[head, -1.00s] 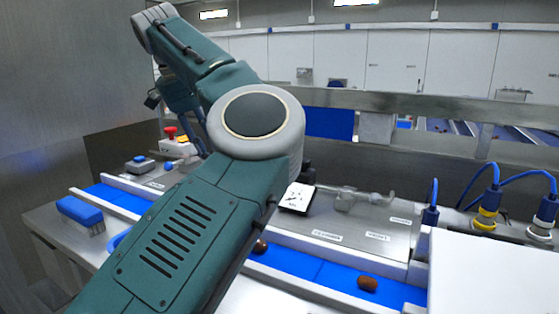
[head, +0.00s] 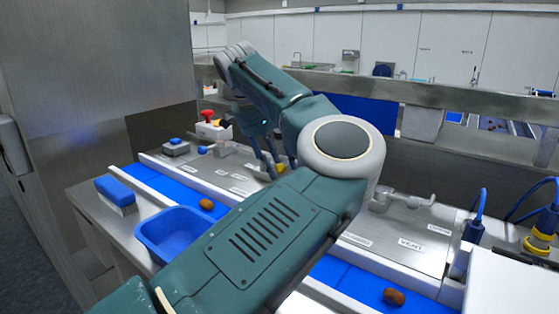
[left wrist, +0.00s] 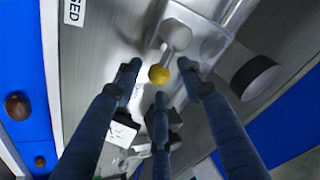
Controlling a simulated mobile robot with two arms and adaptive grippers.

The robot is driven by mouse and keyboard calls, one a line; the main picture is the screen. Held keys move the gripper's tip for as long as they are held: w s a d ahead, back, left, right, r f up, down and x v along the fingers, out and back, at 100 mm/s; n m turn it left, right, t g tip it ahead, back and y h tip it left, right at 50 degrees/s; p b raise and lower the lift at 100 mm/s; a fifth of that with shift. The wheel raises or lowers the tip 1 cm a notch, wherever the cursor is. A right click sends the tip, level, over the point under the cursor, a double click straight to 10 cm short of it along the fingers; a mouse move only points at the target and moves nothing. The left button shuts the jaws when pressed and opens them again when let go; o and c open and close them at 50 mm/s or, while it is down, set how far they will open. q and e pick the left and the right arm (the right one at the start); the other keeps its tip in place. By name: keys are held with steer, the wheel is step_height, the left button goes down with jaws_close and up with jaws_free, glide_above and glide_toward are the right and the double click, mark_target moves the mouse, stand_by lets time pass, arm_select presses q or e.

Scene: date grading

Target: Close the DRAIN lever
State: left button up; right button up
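A lever with a yellow knob (left wrist: 160,74) and a pale round hub (left wrist: 174,34) is on the metal panel in the left wrist view. My left gripper (left wrist: 159,82) has its three fingers spread around the knob, with gaps beside it; contact cannot be told. In the head view my left gripper (head: 273,168) reaches down to the panel (head: 230,165), partly hidden by my arm. A lever with a blue knob (head: 203,150) is to its left, and a grey lever (head: 400,200) is to the right near the VENT label. No DRAIN label is readable. My right gripper is out of view.
A red mushroom button (head: 207,115) stands behind the panel's left part. A steel rail (head: 440,97) runs behind.

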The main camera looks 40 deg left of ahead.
arm_select(q)
steer(key=shift+f, duration=0.2)
jaws_close()
stand_by(0.3)
